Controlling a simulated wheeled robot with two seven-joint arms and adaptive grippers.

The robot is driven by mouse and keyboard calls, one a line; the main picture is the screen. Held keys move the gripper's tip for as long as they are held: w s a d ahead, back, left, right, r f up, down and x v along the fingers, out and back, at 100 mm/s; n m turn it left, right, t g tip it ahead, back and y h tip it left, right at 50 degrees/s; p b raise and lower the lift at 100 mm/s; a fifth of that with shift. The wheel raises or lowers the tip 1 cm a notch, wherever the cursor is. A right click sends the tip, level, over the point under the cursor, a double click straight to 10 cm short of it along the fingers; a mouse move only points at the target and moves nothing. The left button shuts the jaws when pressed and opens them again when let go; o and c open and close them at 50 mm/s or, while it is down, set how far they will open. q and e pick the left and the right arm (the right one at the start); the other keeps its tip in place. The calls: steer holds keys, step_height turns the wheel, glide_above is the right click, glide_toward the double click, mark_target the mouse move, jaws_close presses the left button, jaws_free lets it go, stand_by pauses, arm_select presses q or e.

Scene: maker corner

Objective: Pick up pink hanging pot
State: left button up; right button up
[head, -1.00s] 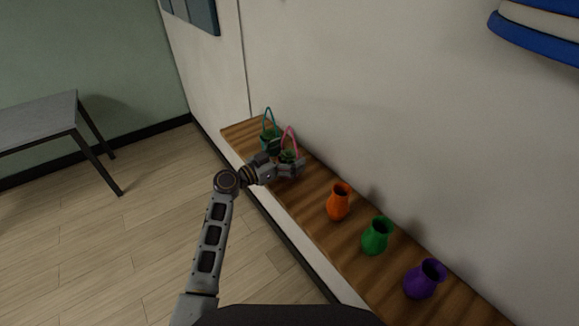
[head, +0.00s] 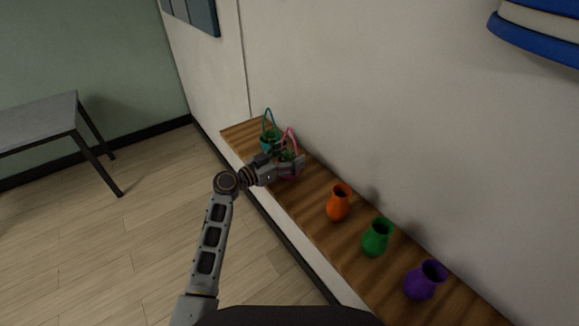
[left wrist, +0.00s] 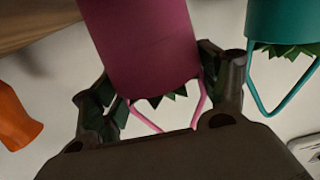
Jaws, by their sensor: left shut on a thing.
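The pink hanging pot (head: 289,175) is on the wooden shelf in the head view, with its pink loop handle rising toward the wall and a green plant inside. My left gripper (head: 288,164) is shut on it and hides part of its body. In the left wrist view the pink pot (left wrist: 140,45) sits between the fingers of my left gripper (left wrist: 165,95), with leaf tips and handle showing. I cannot tell whether the pot is clear of the shelf. My right gripper is not in view.
A teal hanging pot (head: 268,143) stands close behind the pink one; it also shows in the left wrist view (left wrist: 280,22). Orange (head: 339,203), green (head: 377,238) and purple (head: 424,280) vases stand along the wooden shelf (head: 305,207) against the wall.

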mark_target(290, 129)
arm_select(q)
steer(key=shift+r, duration=0.2)
steer(key=shift+r+b, duration=0.6)
steer(key=shift+r, duration=4.25)
